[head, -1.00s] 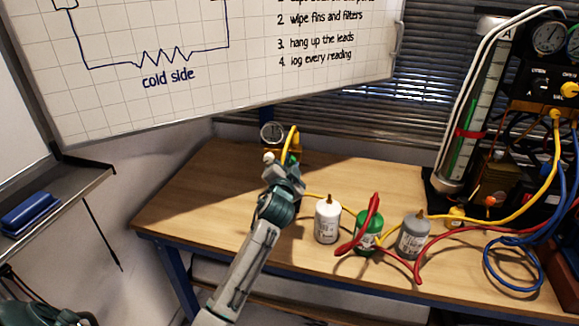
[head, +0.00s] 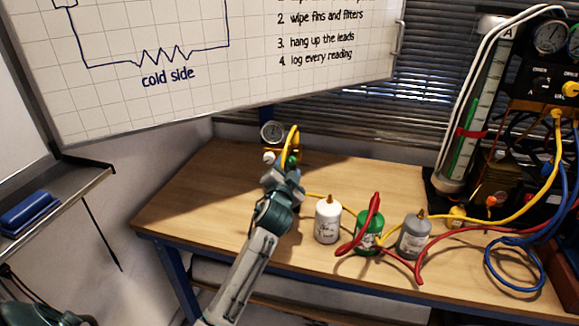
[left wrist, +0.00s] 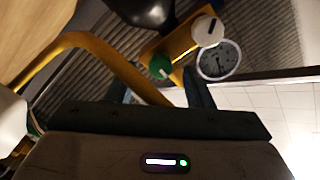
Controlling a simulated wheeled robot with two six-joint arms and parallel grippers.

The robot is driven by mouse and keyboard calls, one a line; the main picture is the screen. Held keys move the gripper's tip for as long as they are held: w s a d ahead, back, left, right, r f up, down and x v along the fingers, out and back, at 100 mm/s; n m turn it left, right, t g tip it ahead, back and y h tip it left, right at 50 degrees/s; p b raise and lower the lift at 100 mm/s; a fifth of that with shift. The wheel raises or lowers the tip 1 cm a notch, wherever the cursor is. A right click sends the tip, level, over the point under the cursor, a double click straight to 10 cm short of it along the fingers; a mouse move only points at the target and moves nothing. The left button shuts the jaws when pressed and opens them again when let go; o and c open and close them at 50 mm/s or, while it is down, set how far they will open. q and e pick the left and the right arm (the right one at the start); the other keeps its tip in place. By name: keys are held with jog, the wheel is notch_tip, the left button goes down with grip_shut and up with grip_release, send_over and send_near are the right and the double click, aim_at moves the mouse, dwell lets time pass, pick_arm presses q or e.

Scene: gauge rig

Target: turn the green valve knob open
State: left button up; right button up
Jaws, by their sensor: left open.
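The green valve knob (head: 291,161) sits on a small brass manifold (head: 288,153) at the back left of the bench. In the left wrist view the green knob (left wrist: 160,66) has a pale mark across it and lies ahead of my jaws. A white knob (left wrist: 208,30) and a round gauge (left wrist: 218,60) are beside it on the brass body. My left gripper (head: 282,172) is just in front of the manifold and partly hides it. In the left wrist view my left gripper (left wrist: 160,92) is open, its fingers apart, with no contact visible.
A yellow hose (head: 313,195) runs from the manifold across the bench. A white bottle (head: 327,222), a green bottle (head: 367,236) with a red hose over it, and a grey bottle (head: 413,238) stand right of my left arm. The left bench top is clear.

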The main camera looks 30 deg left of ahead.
pick_arm(q)
jog(key=b+v, duration=0.1)
jog(key=v, duration=0.7)
jog(key=shift+s+d, duration=0.15)
jog(key=shift+s, duration=0.1)
jog(key=s+d+f+n+g+h, duration=0.25)
jog(key=s+f+g, duration=0.45)
jog(key=s+f, duration=0.85)
jog(key=s+d+f+n+g+h, duration=0.1)
jog(key=s+f+g, duration=0.25)
jog(key=s, duration=0.55)
jog(key=s+d+f+n+g+h, duration=0.1)
jog(key=s+d+f+g+h, duration=0.2)
jog(key=s, duration=0.6)
jog(key=a+f+g+y, duration=0.1)
jog(key=a+f, duration=0.1)
jog(key=f, duration=1.2)
jog(key=a+f+y, duration=0.1)
jog(key=a+f, duration=0.1)
jog(key=f, duration=1.3)
jog(key=s+a+f+g, duration=0.1)
jog(key=s+f, duration=1.5)
jog(key=f, duration=0.4)
jog(key=shift+s+f, duration=0.2)
jog(key=shift+s, duration=0.2)
